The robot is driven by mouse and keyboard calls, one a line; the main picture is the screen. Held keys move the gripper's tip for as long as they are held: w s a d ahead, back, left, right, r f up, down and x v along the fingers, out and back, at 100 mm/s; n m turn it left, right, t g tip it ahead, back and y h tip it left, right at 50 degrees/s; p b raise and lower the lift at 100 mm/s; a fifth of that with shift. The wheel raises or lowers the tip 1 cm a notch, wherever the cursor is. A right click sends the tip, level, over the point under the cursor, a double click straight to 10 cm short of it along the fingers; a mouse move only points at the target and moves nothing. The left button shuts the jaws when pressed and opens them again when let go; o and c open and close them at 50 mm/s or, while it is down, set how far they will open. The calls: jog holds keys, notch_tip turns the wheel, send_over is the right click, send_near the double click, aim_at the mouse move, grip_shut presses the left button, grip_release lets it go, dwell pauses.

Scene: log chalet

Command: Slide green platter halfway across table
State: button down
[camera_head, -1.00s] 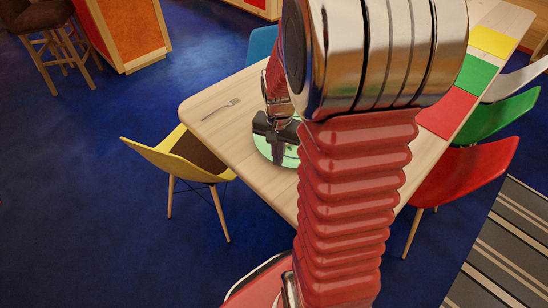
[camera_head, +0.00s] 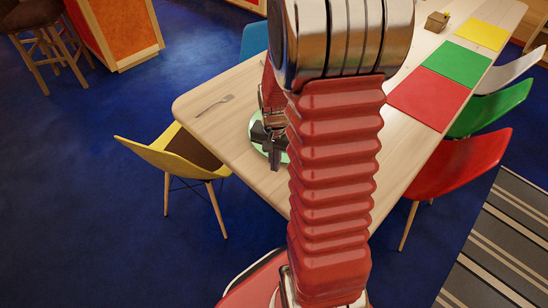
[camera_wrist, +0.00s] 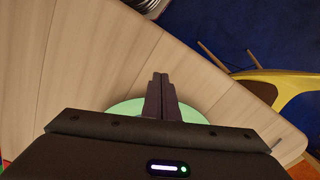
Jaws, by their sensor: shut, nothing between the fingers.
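The green platter (camera_head: 256,134) lies on the wooden table (camera_head: 215,122) near its near-left end. My arm hides its right part in the head view. My gripper (camera_head: 274,164) is over the platter. In the wrist view, the two dark fingers of my gripper (camera_wrist: 160,78) are together with nothing between them. There, the pale green platter (camera_wrist: 124,108) shows on both sides of the fingers. The fingertips reach past its visible edge in the picture. I cannot tell whether they touch it.
A fork (camera_head: 214,104) lies left of the platter. Red (camera_head: 432,97), green (camera_head: 458,63) and yellow (camera_head: 481,33) mats and a small wooden box (camera_head: 437,22) lie farther along the table. A yellow chair (camera_head: 178,153) and red chair (camera_head: 450,165) stand at its edges.

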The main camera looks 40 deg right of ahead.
aim_at(275, 180)
notch_tip(275, 180, down, 5)
jog(key=shift+f, duration=0.15)
jog(key=shift+w+d, duration=0.35)
jog(key=shift+d, duration=0.2)
jog(key=shift+w+d, duration=0.3)
jog(key=shift+d, duration=0.2)
jog(key=shift+w+d, duration=0.4)
jog(key=shift+d, duration=0.3)
jog(key=shift+w, duration=0.1)
